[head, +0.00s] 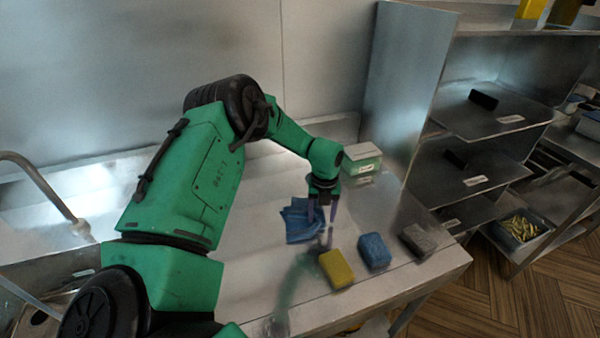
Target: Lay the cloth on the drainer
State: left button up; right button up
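A folded blue cloth (300,226) lies on the steel worktop, left of my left gripper. My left gripper (324,232) points down beside the cloth's right edge, its two fingers apart with nothing clearly between them. I cannot tell whether a finger touches the cloth. The steel drainer surface (82,182) runs along the left, near the tap, and my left arm hides much of it. My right gripper is not in view.
A yellow sponge (336,269), a blue sponge (374,251) and a grey block (418,241) lie in a row near the front edge. A pale green box (362,160) stands behind. A curved tap (50,195) rises at left. Steel shelving (415,75) stands at right.

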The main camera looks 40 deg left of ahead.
pick_arm(q)
jog(key=shift+d+r, duration=0.3)
jog(key=shift+r, duration=0.45)
jog(key=shift+d+r, duration=0.3)
jog(key=shift+r, duration=0.45)
jog(key=d+r, duration=0.3)
jog(key=r, duration=0.4)
jog(key=shift+w+p, duration=0.2)
jog(key=shift+p, duration=0.25)
jog(key=c, duration=0.4)
jog(key=shift+a+f, duration=0.25)
jog(key=c, duration=0.5)
jog(key=a+f, duration=0.1)
jog(key=a, duration=0.1)
jog(key=s+a+f, duration=0.1)
jog(key=a+f, duration=0.1)
jog(key=shift+a+f, duration=0.25)
grip_shut()
notch_tip(320, 180, down, 2)
jog(key=shift+f, duration=0.2)
jog(key=shift+w+d+f, duration=0.1)
jog(key=shift+w, duration=0.05)
jog(key=shift+f, duration=0.1)
